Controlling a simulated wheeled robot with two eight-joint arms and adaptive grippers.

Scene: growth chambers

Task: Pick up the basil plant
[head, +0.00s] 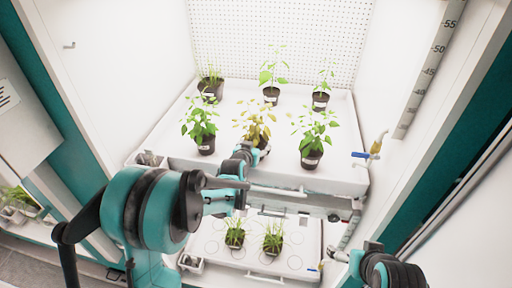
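Potted plants in dark pots with white labels stand on the upper white tray (165,130); I cannot read the labels, so I cannot tell which is the basil. In the front row are a bushy green plant (199,122) at left, a yellowish plant (257,122) in the middle and a leafy green plant (316,125) at right. My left gripper (246,150) is at the middle pot, overlapping it and hiding much of it. Its fingers are too small to read, and contact is unclear. My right gripper (345,252) is low at right, away from the plants, its fingers unclear.
The back row holds a grassy plant (210,81) and two thin seedlings (272,74) (322,84). A lower tray (207,240) holds two grassy pots. A blue-handled valve (362,155) is at the tray's right corner. White chamber walls close in both sides.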

